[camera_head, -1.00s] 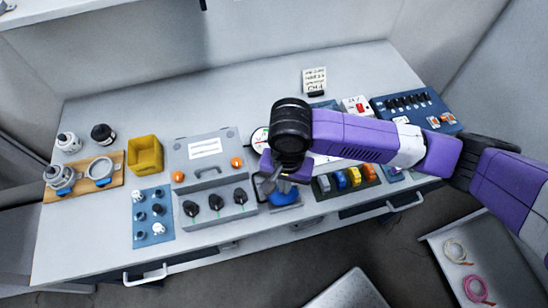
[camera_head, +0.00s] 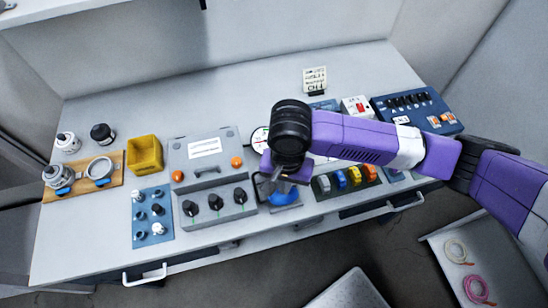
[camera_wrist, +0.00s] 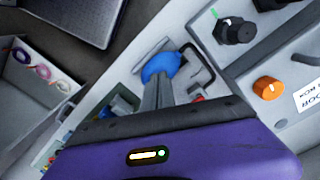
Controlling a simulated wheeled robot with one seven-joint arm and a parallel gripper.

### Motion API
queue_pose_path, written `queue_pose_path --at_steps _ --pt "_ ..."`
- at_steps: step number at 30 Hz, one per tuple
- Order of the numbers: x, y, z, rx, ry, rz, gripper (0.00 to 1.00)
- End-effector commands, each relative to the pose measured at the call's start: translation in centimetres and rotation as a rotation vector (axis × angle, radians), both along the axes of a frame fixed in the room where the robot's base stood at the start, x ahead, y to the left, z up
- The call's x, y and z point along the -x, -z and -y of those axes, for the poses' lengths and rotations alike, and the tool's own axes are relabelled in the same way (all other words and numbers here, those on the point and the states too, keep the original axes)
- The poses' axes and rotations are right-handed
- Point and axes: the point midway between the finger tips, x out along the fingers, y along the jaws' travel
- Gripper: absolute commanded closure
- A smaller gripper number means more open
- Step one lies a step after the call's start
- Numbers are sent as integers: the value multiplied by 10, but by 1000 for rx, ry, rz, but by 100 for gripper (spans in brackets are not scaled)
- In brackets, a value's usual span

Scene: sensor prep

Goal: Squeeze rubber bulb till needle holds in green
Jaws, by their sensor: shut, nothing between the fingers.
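The blue rubber bulb (camera_head: 285,196) sits at the front of the bench, just below my wrist. It also shows in the wrist view (camera_wrist: 161,66), just beyond my fingertips. My gripper (camera_head: 275,187) is above the bulb; in the wrist view its grey fingers (camera_wrist: 158,88) are together and point at the bulb. Nothing shows between them, and whether they touch the bulb I cannot tell. The round white gauge (camera_head: 260,138) is mostly hidden behind my wrist, so its needle and green band cannot be read.
A grey box with black knobs and orange buttons (camera_head: 207,147) stands left of the bulb. Several coloured connectors (camera_head: 354,176) stand to the right. A yellow bin (camera_head: 144,154) and a wooden board (camera_head: 112,178) are further left.

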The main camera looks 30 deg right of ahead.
Motion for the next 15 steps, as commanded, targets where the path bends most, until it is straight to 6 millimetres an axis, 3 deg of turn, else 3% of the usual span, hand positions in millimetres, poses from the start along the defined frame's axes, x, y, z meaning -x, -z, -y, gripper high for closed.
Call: queue_pose_path --at_steps 15 --pt "0 8 0 -1 0 -1 100"
